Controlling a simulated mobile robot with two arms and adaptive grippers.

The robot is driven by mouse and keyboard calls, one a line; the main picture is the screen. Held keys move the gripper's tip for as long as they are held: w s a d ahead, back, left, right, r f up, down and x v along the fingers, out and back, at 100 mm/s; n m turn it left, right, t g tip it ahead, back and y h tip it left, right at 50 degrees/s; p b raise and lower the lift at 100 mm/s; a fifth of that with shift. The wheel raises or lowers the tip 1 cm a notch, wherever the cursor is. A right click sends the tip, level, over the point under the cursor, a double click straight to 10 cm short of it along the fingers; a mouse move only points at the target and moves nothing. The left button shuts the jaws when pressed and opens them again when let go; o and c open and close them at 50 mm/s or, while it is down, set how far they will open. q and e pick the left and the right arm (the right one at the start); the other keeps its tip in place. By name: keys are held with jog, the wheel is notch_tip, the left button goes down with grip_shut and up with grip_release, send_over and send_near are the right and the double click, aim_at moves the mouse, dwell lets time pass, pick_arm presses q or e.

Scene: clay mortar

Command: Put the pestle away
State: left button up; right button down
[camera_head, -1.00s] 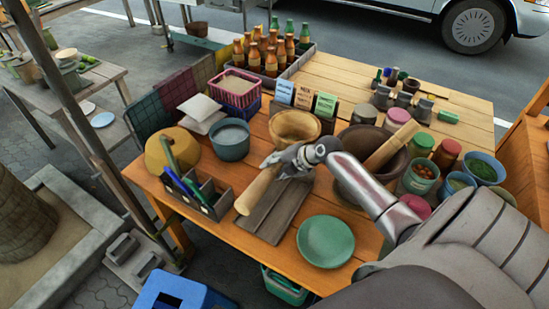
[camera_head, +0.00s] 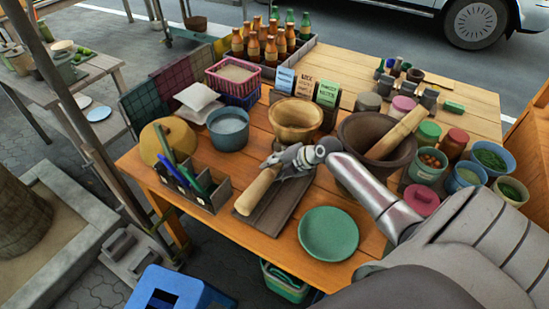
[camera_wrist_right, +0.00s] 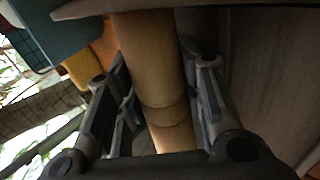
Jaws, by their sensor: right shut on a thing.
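My right gripper (camera_head: 284,165) is shut on a pale wooden pestle (camera_head: 256,193). The pestle lies slanted over a dark flat tray (camera_head: 280,207) near the table's front edge; I cannot tell whether it touches the tray. In the right wrist view the pestle (camera_wrist_right: 150,65) runs between the two fingers. A large dark mortar (camera_head: 350,137) stands to the right, partly hidden by my arm, with another wooden pestle (camera_head: 399,131) leaning in it. My left gripper is not in view.
A green plate (camera_head: 328,233) lies right of the tray. A dark divided holder (camera_head: 207,198) with pens stands left. A wooden bowl (camera_head: 296,119) and a blue-grey pot (camera_head: 228,130) stand behind. Small bowls and jars crowd the right; bottles (camera_head: 266,45) fill a crate at the back.

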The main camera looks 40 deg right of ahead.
jog(key=c, duration=0.9)
grip_release()
jog(key=shift+a+f, duration=0.1)
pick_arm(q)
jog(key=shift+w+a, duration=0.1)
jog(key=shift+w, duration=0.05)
pick_arm(e)
jog(key=shift+s, duration=0.1)
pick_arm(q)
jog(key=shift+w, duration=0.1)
pick_arm(e)
jog(key=o, duration=0.3)
jog(key=shift+f, duration=0.2)
jog(key=shift+s+d+r+p, duration=0.1)
jog(key=shift+d+r+p, duration=0.1)
jog(key=shift+r+p, duration=0.75)
jog(key=shift+a+r+p, duration=0.1)
jog(key=shift+r+p, duration=1.85)
jog(key=shift+r, duration=1.85)
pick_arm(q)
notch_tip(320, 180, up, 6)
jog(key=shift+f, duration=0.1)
